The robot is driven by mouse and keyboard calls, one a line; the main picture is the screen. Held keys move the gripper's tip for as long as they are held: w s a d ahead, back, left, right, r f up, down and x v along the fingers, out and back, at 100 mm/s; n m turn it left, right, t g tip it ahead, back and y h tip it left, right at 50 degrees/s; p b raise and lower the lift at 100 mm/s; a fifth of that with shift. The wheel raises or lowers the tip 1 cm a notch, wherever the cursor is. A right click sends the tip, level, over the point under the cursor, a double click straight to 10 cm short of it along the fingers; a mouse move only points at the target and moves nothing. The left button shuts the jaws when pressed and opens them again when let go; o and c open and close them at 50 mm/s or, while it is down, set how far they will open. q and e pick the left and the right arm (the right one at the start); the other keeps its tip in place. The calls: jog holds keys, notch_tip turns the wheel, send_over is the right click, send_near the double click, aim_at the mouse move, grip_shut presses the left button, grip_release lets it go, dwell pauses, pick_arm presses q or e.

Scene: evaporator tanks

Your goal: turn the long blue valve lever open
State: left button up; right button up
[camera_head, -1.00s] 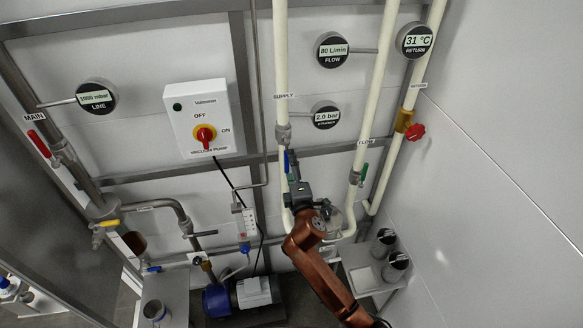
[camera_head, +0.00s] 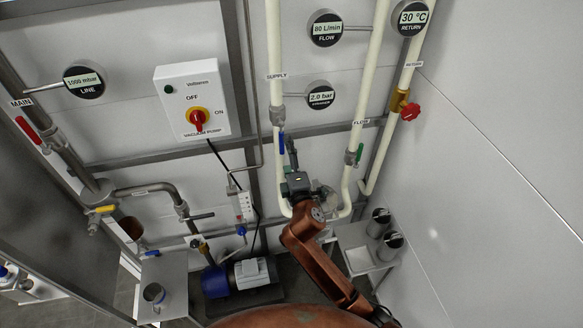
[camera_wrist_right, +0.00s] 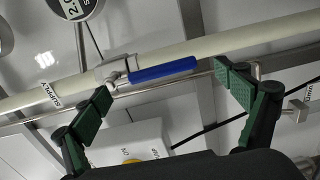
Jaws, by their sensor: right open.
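The long blue valve lever (camera_head: 282,143) is on the cream SUPPLY pipe (camera_head: 275,60), just below its grey fitting, and hangs down roughly along the pipe. In the right wrist view the blue lever (camera_wrist_right: 163,70) lies across the picture beside the pipe, between and beyond the two green-padded fingers. My right gripper (camera_head: 291,153) is just right of and below the lever. In the wrist view my right gripper (camera_wrist_right: 164,84) is open and empty, with no visible contact. My left gripper is in no view.
A FLOW pipe with a green lever (camera_head: 359,154) stands to the right, then a red valve handle (camera_head: 410,112). The vacuum pump switch box (camera_head: 192,100) is on the left. A blue pump (camera_head: 216,282) and a shelf with grey-black canisters (camera_head: 384,232) are below.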

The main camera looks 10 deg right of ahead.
jog(key=s+d, duration=0.1)
jog(key=s, duration=0.7)
jog(key=shift+s, duration=0.15)
